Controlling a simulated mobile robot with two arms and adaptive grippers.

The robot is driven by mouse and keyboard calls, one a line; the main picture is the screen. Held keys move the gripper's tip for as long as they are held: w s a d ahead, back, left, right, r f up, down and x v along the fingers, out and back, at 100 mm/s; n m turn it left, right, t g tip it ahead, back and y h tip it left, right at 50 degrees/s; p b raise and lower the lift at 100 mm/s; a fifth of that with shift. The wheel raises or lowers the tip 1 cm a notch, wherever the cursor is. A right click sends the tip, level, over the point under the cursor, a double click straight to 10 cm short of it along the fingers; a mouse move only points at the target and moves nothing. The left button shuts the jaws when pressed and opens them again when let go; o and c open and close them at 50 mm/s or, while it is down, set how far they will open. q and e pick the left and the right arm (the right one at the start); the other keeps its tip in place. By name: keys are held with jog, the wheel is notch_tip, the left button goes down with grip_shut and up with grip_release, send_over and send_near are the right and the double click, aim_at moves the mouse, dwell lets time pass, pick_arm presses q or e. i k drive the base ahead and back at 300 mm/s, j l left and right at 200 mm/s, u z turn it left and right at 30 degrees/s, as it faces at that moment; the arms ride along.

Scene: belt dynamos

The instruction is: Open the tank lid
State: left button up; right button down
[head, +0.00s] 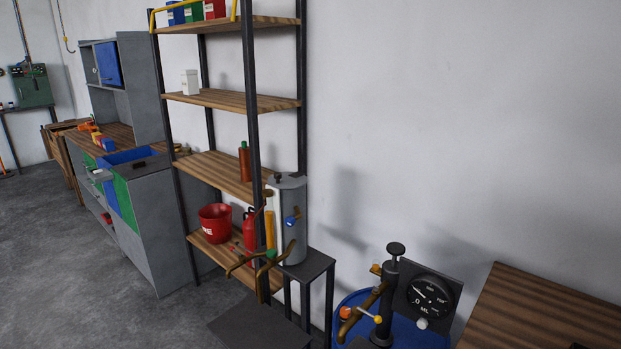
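A grey upright cylindrical tank (295,245) stands on a small dark stand (308,266) beside the shelf rack. Its flat grey lid (290,181) with a small dark knob is on top and looks closed. A blue fitting (291,220) sits on the tank's side. Brass-coloured pipes (262,268) with a green part are in front of its lower left. Neither of my grippers is in view.
A metal rack (250,105) with wooden shelves stands left of the tank, holding a red bucket (215,222). A blue drum (410,335) with a pump and a gauge (431,296) is at lower right, near a wooden tabletop (545,310). Grey floor (60,270) is open at left.

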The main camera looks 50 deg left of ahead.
aim_at(285, 180)
jog(key=u, duration=1.65)
